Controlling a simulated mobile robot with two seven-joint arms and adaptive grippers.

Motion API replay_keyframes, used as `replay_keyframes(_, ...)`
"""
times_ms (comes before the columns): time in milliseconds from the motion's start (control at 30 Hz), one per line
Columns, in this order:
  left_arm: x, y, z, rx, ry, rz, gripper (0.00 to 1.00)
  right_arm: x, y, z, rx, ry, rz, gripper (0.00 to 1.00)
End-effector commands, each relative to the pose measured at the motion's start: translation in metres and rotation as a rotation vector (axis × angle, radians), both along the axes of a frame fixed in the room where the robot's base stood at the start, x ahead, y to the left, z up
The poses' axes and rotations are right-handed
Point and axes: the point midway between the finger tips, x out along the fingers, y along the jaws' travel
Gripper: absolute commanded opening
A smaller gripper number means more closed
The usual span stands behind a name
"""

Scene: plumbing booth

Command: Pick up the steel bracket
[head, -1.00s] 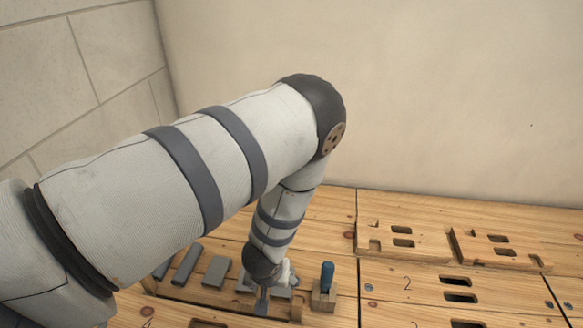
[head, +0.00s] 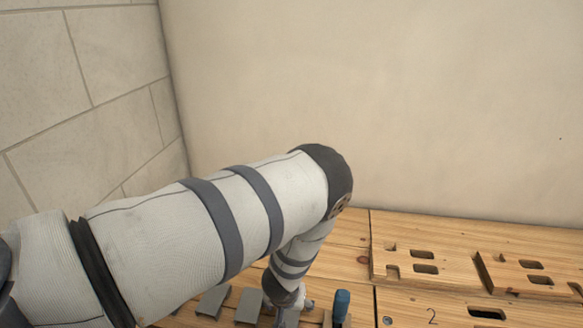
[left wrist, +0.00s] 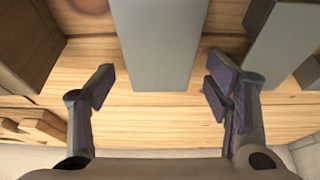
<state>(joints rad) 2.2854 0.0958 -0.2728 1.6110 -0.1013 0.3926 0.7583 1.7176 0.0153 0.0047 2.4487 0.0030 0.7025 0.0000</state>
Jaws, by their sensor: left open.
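A flat grey metal piece (left wrist: 158,40), which looks like the steel bracket, lies between the spread fingers in the left wrist view. Its near end is close to the level of the fingertips, with a gap on both sides. My left gripper (left wrist: 158,88) is open and empty. In the head view the gripper is mostly hidden behind its wrist and cut off by the bottom edge. I cannot tell which piece is the bracket in that view. My right gripper is in neither view.
A blue-handled tool (head: 341,304) stands just right of my wrist. Another grey piece (left wrist: 284,42) and a brown wooden block (left wrist: 25,45) flank the fingers. Slotted wooden boards (head: 425,255) lie on the right of the wooden bench. A plain wall (head: 450,100) stands behind.

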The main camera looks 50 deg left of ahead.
Motion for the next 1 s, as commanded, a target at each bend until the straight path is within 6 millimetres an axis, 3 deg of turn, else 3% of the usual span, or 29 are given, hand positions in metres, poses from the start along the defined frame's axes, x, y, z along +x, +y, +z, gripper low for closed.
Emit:
replay_keyframes(200,0.001,0.001,0.0,0.0,-0.002,0.001,0.72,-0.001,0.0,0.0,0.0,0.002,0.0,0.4)
replay_keyframes(467,0.001,0.0,0.0,0.0,-0.001,0.0,0.16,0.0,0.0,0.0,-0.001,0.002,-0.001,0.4)
replay_keyframes(767,0.002,0.001,0.007,0.0,-0.004,0.0,0.16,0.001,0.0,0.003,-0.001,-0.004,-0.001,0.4)
replay_keyframes(1000,0.004,0.0,0.071,-0.001,-0.01,0.0,0.16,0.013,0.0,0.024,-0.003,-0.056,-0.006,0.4)
